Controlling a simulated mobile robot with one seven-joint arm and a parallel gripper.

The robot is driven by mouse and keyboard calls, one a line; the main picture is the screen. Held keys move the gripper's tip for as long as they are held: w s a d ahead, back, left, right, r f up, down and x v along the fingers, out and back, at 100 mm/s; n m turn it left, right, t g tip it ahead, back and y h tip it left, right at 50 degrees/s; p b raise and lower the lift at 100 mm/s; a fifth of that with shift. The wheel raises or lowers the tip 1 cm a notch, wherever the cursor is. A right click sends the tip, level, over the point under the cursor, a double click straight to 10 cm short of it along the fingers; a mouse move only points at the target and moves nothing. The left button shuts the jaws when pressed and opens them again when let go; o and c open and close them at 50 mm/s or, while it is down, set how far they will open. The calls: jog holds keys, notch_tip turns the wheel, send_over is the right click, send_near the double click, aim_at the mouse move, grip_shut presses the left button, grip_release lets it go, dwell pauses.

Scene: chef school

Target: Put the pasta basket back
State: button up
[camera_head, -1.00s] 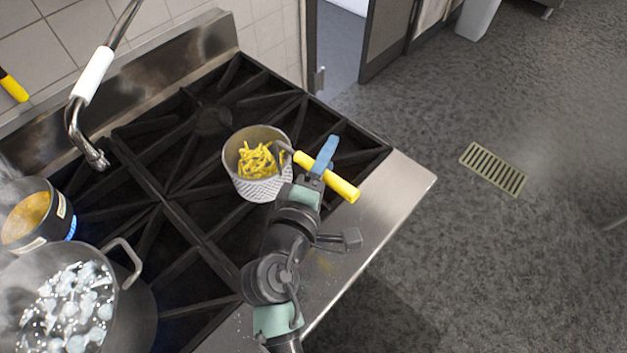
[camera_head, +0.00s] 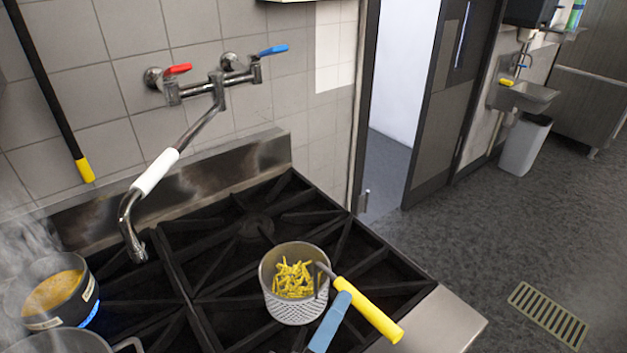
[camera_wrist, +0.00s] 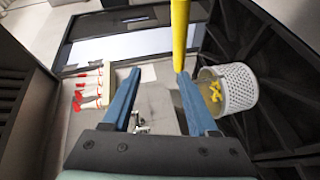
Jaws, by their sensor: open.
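The pasta basket (camera_head: 296,307) is a perforated metal basket with yellow pasta (camera_head: 293,278) in it. It stands upright on the black stove grate, its yellow handle (camera_head: 370,312) sticking out to the lower right. The basket also shows at the right of the wrist view (camera_wrist: 240,88), with the handle (camera_wrist: 179,35) running upward. My gripper (camera_wrist: 158,75) is open, its blue fingers apart with nothing between them. The handle's end lies close to the right fingertip; I cannot tell whether they touch. In the head view one blue finger (camera_head: 331,320) shows beside the handle.
A pot of orange liquid (camera_head: 56,292) and a steaming large pot (camera_head: 62,342) stand at the left. A pot-filler tap (camera_head: 155,172) reaches over the stove (camera_head: 200,245). Grate behind the basket is free. Floor with a drain (camera_head: 549,315) lies to the right.

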jog(key=w+a+r+m+t+y, duration=0.1)
jog(key=w+r+m+t+y, duration=0.25)
jog(key=r, duration=0.85)
jog(key=s+a+r+m+t+y, duration=0.1)
jog(key=r+t, duration=0.4)
jog(key=r, duration=1)
jog(key=s+a+r+m+t+y, duration=0.1)
jog(key=s+r+m+t+y, duration=0.2)
jog(key=r, duration=1.2)
jog(key=shift+s+r+m+t, duration=0.2)
jog(key=shift+s+m+t, duration=0.35)
jog(key=shift+m+t, duration=0.5)
jog(key=shift+c, duration=0.7)
jog(key=shift+f+g, duration=0.1)
jog(key=shift+g, duration=0.2)
